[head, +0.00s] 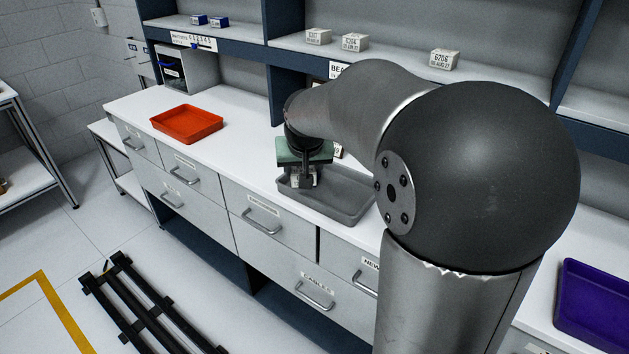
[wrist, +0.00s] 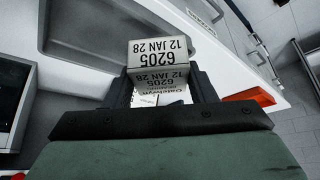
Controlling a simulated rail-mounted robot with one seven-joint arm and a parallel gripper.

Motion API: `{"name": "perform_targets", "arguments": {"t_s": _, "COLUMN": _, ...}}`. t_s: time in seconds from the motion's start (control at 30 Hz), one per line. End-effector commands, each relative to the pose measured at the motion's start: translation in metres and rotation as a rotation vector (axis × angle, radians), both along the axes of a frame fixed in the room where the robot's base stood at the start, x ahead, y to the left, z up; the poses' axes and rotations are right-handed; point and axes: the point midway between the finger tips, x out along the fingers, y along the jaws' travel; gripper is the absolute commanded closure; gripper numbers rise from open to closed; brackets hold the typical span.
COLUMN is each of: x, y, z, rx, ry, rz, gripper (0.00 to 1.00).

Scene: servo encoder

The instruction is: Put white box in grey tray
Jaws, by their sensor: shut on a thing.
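My gripper (head: 303,182) points down at the left end of the grey tray (head: 352,209) on the white counter. It is shut on a white box (wrist: 158,52) printed "6205 12 JAN 28", which sits between the two dark fingers (wrist: 162,88) in the wrist view. In the head view the box is small and partly covered by the fingers. The grey tray also shows in the wrist view (wrist: 58,48), behind the box at upper left. The tray floor that I can see is bare. The gap between box and tray is hard to judge.
A red tray (head: 187,123) stands on the counter to the left, and a purple tray (head: 597,300) at far right. Several white boxes, one marked 6206 (head: 444,60), stand on the shelf above. My arm hides part of the counter.

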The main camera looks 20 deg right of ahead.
Motion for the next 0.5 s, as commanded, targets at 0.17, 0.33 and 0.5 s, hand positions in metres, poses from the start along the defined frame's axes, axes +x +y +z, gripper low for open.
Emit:
{"name": "perform_targets", "arguments": {"t_s": 0.17, "x": 0.018, "y": -0.033, "z": -0.029, "rx": 0.002, "ry": 0.005, "rz": -0.004, "gripper": 0.75}}
{"name": "perform_targets", "arguments": {"t_s": 0.33, "x": 0.028, "y": -0.049, "z": -0.052, "rx": 0.001, "ry": 0.001, "rz": -0.002, "gripper": 0.75}}
{"name": "perform_targets", "arguments": {"t_s": 0.5, "x": 0.032, "y": -0.056, "z": -0.062, "rx": 0.0, "ry": 0.0, "rz": -0.001, "gripper": 0.75}}
